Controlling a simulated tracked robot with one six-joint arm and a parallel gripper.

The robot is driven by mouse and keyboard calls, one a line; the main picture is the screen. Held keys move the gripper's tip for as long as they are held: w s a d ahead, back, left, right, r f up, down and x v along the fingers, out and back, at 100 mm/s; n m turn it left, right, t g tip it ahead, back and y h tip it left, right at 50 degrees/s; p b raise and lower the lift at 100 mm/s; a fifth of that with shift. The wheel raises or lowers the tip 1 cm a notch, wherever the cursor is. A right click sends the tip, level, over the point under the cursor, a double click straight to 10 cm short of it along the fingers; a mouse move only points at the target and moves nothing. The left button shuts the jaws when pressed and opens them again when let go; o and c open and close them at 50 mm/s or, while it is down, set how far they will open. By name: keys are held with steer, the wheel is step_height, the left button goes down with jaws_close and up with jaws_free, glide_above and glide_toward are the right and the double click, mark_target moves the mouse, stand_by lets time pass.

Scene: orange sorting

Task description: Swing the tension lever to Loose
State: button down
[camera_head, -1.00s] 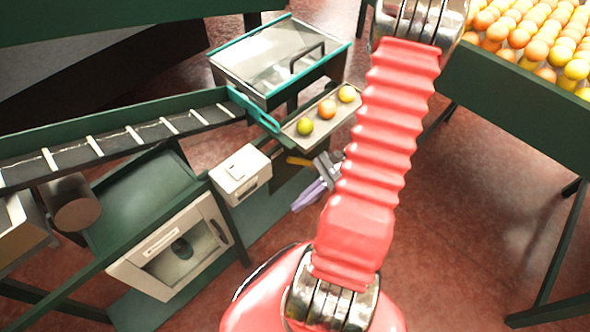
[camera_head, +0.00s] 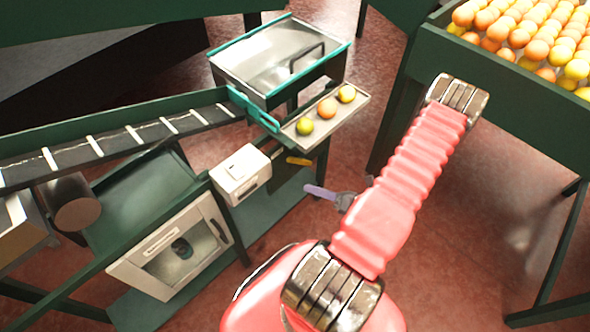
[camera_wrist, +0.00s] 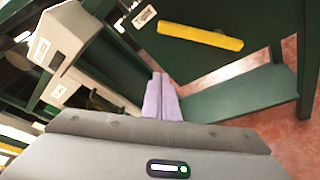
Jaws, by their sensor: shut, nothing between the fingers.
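A yellow bar (camera_head: 299,161), which looks like the tension lever, sticks out beside the dark green panel below the small fruit tray. In the wrist view the yellow bar (camera_wrist: 200,36) lies nearly level across the top, tilted slightly down to the right. My gripper (camera_head: 308,188) has purple fingers and is to the lower right of the bar, apart from it. In the wrist view my gripper (camera_wrist: 157,78) has its fingers together with nothing between them. Small white labels (camera_wrist: 143,17) show left of the bar, but their words are too small to read.
A cream box (camera_head: 240,174) stands left of the bar. A tray (camera_head: 355,103) with three fruits is above it. A conveyor (camera_head: 120,143) runs left. A large bin of oranges (camera_head: 500,85) stands at the right. The red floor at lower right is open.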

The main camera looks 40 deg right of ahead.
mark_target(300, 161)
steer(key=shift+w+d+r+m+h, duration=0.2)
steer(key=shift+d+m+h, duration=0.1)
steer(key=shift+d+m, duration=0.1)
steer(key=shift+x, duration=5.05)
steer(key=d+r, duration=0.3)
steer(key=shift+a, duration=0.1)
